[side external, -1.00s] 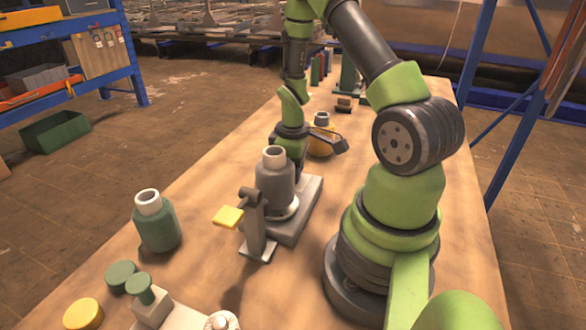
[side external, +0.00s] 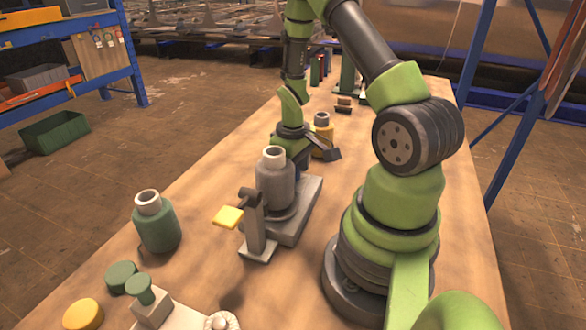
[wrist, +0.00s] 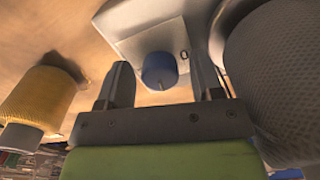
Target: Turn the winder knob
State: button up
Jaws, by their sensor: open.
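The winder knob is a small blue cylinder (wrist: 159,68) with a pale pointer mark, on the light grey base (wrist: 140,38) in the wrist view. The base also shows in the side view (side external: 292,228), under a grey vessel (side external: 274,187) with a pale neck. A trace of blue shows behind the vessel there, but the knob is mostly hidden. My gripper (wrist: 161,82) is open, its two fingers either side of the knob in the picture. Whether they reach around it or stop short, I cannot tell. The fingers look empty.
The vessel's large curved wall (wrist: 280,75) is close on the right in the wrist view. A yellow bottle (wrist: 38,100) stands at left.

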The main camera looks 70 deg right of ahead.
notch_tip(320, 180, up, 10)
jog(key=shift+f, duration=0.1)
dwell(0.4)
jog(key=w+g, duration=0.4)
jog(key=shift+y, duration=0.5)
jog(key=x, duration=0.6)
jog(key=d+x, duration=0.1)
jog(key=x, duration=0.3)
jog(key=shift+s, duration=0.1)
